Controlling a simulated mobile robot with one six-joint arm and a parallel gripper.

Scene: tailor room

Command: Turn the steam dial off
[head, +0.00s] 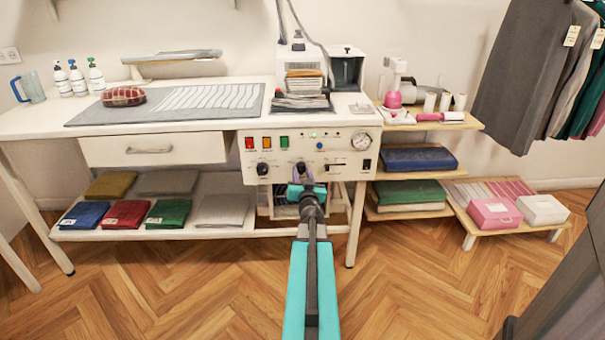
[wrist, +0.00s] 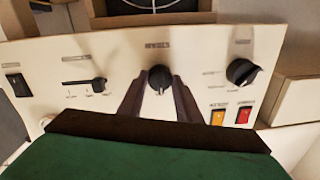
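The white control panel (head: 345,146) is on the front of the work table, and it appears upside down in the wrist view (wrist: 120,58). It carries a middle black dial (wrist: 160,78), which shows above my gripper in the head view (head: 301,167). Another black dial (wrist: 242,73) is to its right in the wrist view. My gripper (wrist: 160,88) faces the middle dial, open, with one dark finger at each side. Whether the fingers touch the dial is unclear.
The panel also has a small lever (wrist: 98,85), a black rocker switch (wrist: 17,85), an orange button (wrist: 217,117), a red button (wrist: 243,115) and a round gauge (head: 361,141). Folded cloths lie on the lower shelf (head: 90,236). The wooden floor (head: 190,285) in front is clear.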

